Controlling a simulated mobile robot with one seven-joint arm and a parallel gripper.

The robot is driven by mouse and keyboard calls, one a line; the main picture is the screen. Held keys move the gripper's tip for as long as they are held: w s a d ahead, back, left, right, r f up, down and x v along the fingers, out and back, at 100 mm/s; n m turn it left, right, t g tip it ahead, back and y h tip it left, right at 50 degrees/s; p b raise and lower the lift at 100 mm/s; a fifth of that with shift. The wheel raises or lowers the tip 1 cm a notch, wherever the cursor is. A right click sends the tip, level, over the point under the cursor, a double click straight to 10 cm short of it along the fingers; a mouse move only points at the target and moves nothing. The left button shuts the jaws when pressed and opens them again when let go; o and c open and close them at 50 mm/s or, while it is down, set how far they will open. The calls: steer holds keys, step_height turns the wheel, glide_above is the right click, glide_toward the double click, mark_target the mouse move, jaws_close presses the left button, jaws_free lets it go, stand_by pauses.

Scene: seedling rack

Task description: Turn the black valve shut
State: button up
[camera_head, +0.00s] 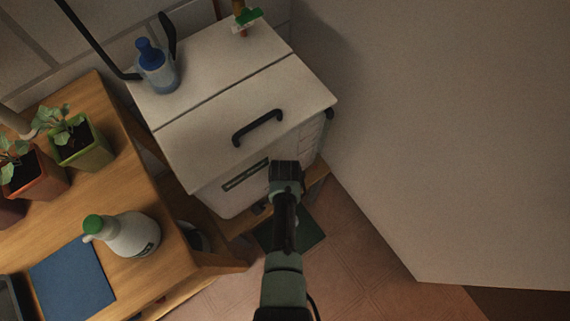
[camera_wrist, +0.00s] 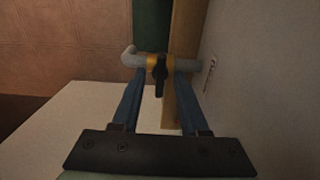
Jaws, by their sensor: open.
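The black valve (camera_wrist: 160,82) shows in the wrist view as a narrow handle on a brass body (camera_wrist: 151,60), fitted in a grey pipe (camera_wrist: 187,65). The handle points down the picture, across the line of the pipe. My gripper (camera_wrist: 160,76) is open, with one blue finger on each side of the handle. Gaps show between the handle and both fingers; I cannot tell whether the tips touch the pipe. In the head view my gripper (camera_head: 285,172) is by the front of the white cabinet, its fingers hidden; I cannot make out the valve there.
The white cabinet (camera_head: 205,155) has a black lid handle (camera_head: 257,128) and a blue bottle (camera_head: 155,68) on top. A wooden table (camera_head: 190,245) with potted seedlings (camera_head: 80,145) and a spray bottle (camera_head: 128,236) stands left. A large pale surface (camera_head: 440,130) is right.

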steer(key=shift+r, duration=0.1)
step_height(320, 180, up, 13)
steer(key=p, duration=0.3)
steer(key=shift+p, duration=0.3)
stand_by(0.3)
